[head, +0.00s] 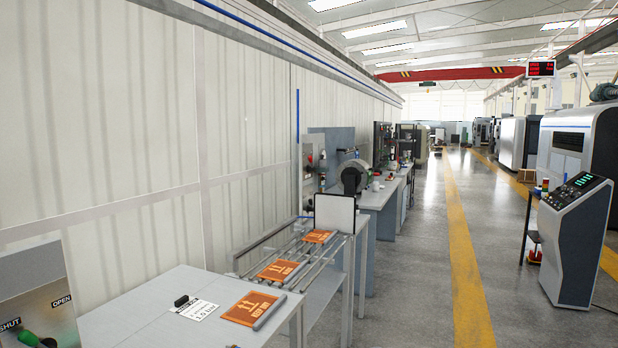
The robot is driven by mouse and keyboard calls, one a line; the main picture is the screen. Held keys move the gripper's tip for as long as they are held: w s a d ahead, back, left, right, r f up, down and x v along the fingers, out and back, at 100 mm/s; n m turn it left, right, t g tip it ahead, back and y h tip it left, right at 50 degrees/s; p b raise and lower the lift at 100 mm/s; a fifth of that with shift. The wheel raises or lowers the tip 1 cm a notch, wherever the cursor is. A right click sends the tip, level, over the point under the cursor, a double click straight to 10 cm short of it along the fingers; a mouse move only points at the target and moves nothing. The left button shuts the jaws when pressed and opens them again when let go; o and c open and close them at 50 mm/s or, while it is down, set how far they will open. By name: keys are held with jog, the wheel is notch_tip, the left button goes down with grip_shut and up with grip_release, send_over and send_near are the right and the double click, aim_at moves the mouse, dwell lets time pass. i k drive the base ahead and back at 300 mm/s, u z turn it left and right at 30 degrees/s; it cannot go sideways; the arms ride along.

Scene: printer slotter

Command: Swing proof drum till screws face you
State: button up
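A round grey and black drum-like part (353,177) sits on a grey machine (330,146) on the bench beyond the conveyor. It may be the proof drum, but it is too small and far off to be sure. I cannot make out any screws on it. My gripper is not in view.
At the lower left is a panel (50,300) marked SHUT and OPEN with a green handle. A grey table (140,315) holds a printed card (195,310), a black block (181,301) and an orange sheet (247,309). The aisle floor (425,290) is clear.

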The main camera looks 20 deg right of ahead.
aim_at(357, 167)
jog(key=z, duration=0.4)
jog(key=i, duration=1.6)
jog(key=z, duration=0.9)
jog(key=i, duration=1.6)
jog(key=z, duration=0.35)
jog(key=i, duration=1.6)
jog(key=u, duration=0.35)
jog(key=i, duration=1.6)
jog(key=u, duration=0.7)
jog(key=i, duration=1.4)
jog(key=u, duration=0.5)
